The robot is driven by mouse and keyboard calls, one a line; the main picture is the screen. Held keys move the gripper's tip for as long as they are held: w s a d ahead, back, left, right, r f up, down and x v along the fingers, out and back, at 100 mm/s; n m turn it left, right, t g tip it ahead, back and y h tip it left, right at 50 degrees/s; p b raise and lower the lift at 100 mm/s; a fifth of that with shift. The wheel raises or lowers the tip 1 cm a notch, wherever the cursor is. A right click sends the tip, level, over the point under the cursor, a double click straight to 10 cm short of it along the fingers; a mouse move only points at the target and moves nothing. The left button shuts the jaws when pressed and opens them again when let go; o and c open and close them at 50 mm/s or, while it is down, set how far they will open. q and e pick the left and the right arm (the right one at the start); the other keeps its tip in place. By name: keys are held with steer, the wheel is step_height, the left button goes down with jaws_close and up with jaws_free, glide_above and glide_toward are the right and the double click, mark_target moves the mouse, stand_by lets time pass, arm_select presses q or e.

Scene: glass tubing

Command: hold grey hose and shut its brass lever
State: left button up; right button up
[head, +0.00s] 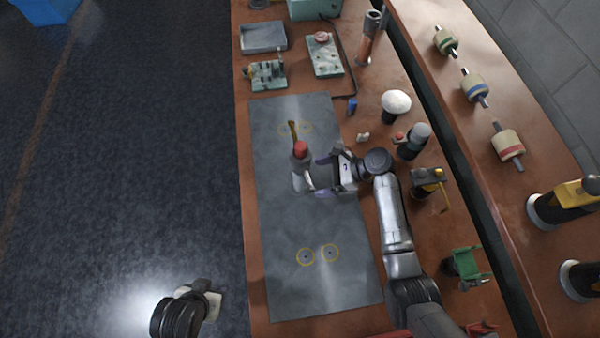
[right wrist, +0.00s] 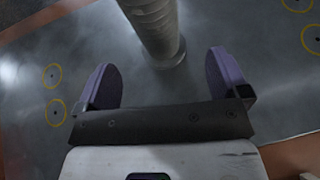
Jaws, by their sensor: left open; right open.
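The grey hose (head: 301,178) stands upright on the dark mat, with a red part at its top and the brass lever (head: 293,130) sticking out above it. My right gripper (head: 318,177) is open beside the hose, on its right. In the right wrist view the ribbed hose (right wrist: 157,28) stands ahead, sideways between the two purple fingers (right wrist: 160,78), at about their tips; I see no contact. The lever is out of that view. My left gripper (head: 207,299) is over the floor at lower left, away from the bench; its fingers are hard to make out.
The dark mat (head: 285,225) bears yellow circle marks and is otherwise clear. A grey tray (head: 263,37) and small fixtures stand at the back. A white-domed item (head: 396,102), a grey-capped bottle (head: 414,140) and a green holder (head: 466,265) stand to the right.

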mark_target(304, 181)
steer(key=b+x, duration=0.1)
steer(key=x, duration=0.1)
steer(key=shift+a+f, duration=0.25)
steer(key=shift+a+p, duration=0.3)
steer(key=shift+a, duration=0.1)
steer(key=shift+x, duration=1.15)
arm_select(q)
steer(key=shift+f, duration=0.6)
arm_select(e)
steer(key=shift+a+f, duration=0.1)
arm_select(q)
steer(key=shift+a, duration=0.1)
